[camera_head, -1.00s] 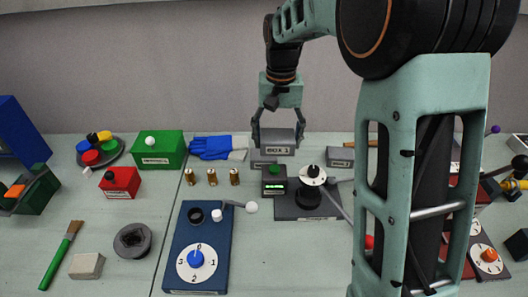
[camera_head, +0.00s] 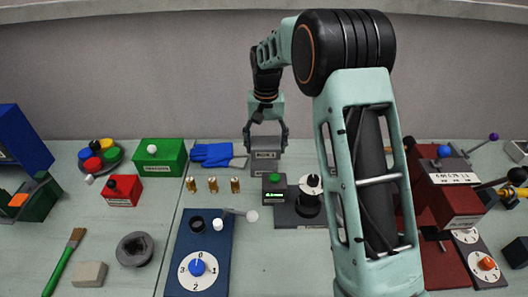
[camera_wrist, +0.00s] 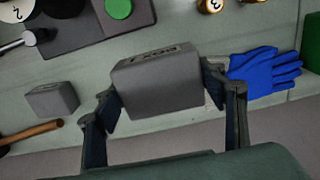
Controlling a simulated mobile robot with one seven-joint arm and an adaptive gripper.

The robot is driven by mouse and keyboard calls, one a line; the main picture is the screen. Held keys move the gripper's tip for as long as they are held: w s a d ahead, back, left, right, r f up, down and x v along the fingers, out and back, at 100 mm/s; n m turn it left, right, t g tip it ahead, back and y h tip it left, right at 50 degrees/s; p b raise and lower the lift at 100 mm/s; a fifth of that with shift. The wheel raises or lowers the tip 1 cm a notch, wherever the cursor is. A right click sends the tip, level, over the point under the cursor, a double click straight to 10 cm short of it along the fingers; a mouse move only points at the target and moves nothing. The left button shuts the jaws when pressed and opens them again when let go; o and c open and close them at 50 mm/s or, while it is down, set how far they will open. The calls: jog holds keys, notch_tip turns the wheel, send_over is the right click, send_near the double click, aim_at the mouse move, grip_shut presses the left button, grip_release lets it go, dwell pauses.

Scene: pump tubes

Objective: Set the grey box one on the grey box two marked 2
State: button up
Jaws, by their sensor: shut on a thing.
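Grey box one (camera_head: 265,151) is in my gripper (camera_head: 266,143), with a finger on each side of it. The wrist view shows the same box (camera_wrist: 160,82), its label upside down, between the fingers of my gripper (camera_wrist: 163,97).
Another small grey box (camera_wrist: 52,100) lies to the left in the wrist view; my arm hides it in the head view. Blue gloves (camera_head: 218,155) lie left of the boxes. A black device with a green button (camera_head: 274,178) stands just in front.

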aim_at(264, 137)
jog(key=shift+w+a+f, duration=0.15)
jog(key=shift+w+f, duration=0.45)
jog(key=shift+f, duration=0.1)
jog(key=shift+w+a+f, duration=0.1)
jog(key=shift+w+f, duration=0.5)
jog(key=shift+f, duration=0.1)
jog(key=shift+w+f+p, duration=0.1)
jog(key=shift+f+p, duration=0.25)
jog(key=shift+f, duration=1.25)
jog(key=shift+f, duration=0.2)
jog(key=o, duration=1.2)
jog(key=shift+o, duration=0.2)
notch_tip(264, 137, up, 12)
jog(key=shift+r+b, duration=0.2)
jog(key=shift+b, duration=0.25)
